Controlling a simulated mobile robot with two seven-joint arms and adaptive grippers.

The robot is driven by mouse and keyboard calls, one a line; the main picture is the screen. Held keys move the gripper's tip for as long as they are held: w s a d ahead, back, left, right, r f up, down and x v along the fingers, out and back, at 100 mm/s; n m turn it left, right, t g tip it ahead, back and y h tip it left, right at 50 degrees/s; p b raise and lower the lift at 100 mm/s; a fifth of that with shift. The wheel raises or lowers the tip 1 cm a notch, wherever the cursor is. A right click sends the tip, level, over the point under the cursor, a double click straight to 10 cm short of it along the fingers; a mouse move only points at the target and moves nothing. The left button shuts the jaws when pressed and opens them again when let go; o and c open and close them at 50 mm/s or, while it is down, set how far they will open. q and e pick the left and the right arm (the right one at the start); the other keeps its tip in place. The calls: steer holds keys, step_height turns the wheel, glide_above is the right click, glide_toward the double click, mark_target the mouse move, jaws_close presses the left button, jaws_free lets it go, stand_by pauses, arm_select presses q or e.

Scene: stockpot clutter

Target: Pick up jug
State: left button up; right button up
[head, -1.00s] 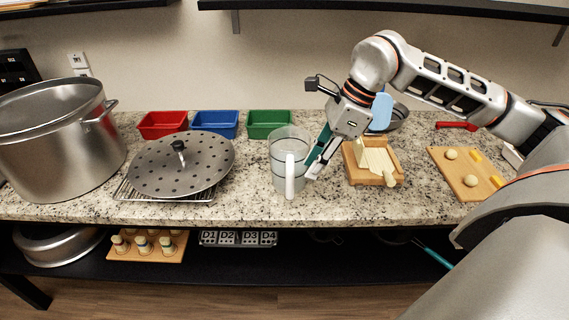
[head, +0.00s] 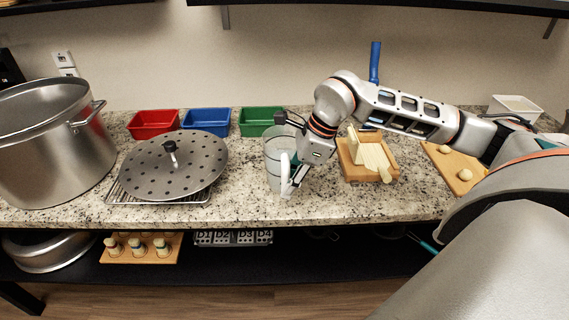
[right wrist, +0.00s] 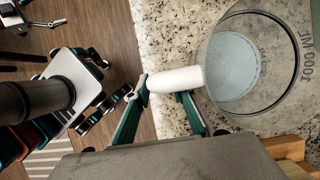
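The jug (head: 275,155) is clear with a white handle (head: 285,172) and stands upright on the granite counter. In the right wrist view the jug (right wrist: 240,65) is seen from above, with marks on its wall. My right gripper (head: 293,187) is at the handle side. In the wrist view its two teal fingers (right wrist: 163,92) are spread apart, with the white handle (right wrist: 175,80) at their tips. I see no firm grip on it. My left gripper does not show in the head view.
A perforated lid (head: 172,165) on a rack and a large steel pot (head: 50,145) stand left. Red (head: 153,124), blue (head: 206,121) and green (head: 259,121) bins are behind. Bare counter lies in front.

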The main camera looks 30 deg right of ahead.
steer(key=shift+x, duration=1.1)
jaws_close()
steer(key=shift+r, duration=0.15)
steer(key=shift+r, duration=0.15)
